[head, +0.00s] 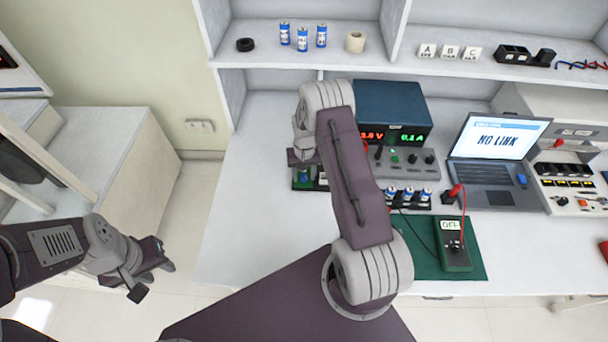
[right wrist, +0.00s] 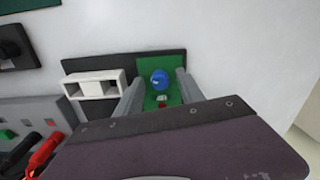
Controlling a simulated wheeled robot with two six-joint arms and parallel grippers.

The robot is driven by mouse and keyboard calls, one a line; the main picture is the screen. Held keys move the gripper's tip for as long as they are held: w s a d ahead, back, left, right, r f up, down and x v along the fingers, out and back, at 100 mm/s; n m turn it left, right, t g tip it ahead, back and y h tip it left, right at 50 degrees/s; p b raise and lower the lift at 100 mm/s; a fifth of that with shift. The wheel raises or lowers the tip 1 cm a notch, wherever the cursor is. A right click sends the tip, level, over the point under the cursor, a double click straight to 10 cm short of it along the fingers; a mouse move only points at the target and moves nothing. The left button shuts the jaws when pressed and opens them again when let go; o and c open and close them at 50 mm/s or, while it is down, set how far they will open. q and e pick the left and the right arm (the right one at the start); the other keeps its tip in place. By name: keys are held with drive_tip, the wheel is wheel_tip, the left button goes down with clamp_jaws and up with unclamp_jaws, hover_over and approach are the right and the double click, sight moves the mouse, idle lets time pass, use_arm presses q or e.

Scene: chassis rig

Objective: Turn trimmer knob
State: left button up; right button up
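The trimmer knob (right wrist: 160,79) is a round blue knob on a small green board (right wrist: 175,93) set on a dark base. In the right wrist view my right gripper (right wrist: 160,82) is open, with one grey finger on each side of the knob and a visible gap on both sides. In the head view my right arm covers most of that spot; part of the green board (head: 303,184) shows below the right gripper. My left gripper (head: 152,278) is open and empty at the lower left, over the floor, away from the workbench.
A white block (right wrist: 98,84) sits beside the green board. A power supply (head: 405,108) with lit readouts stands behind, with red and black plugs near it. A multimeter (head: 453,247) lies on a green mat (head: 480,262); a laptop (head: 490,150) stands right. The bench's left part is clear.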

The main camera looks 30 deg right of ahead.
sight(304, 176)
wheel_tip(304, 176, up, 9)
drive_tip(key=shift+b, duration=0.35)
idle(0.5)
drive_tip(key=s+a+r+n+t, duration=0.2)
drive_tip(key=a+r, duration=0.6)
drive_tip(key=r, duration=0.3)
drive_tip(key=s+a+f+n, duration=0.1)
drive_tip(key=s+a+n, duration=0.1)
drive_tip(key=s, duration=1.4)
drive_tip(key=shift+s+a+f+g, duration=0.2)
drive_tip(key=shift+a+f+g, duration=0.2)
drive_tip(key=shift+a, duration=0.2)
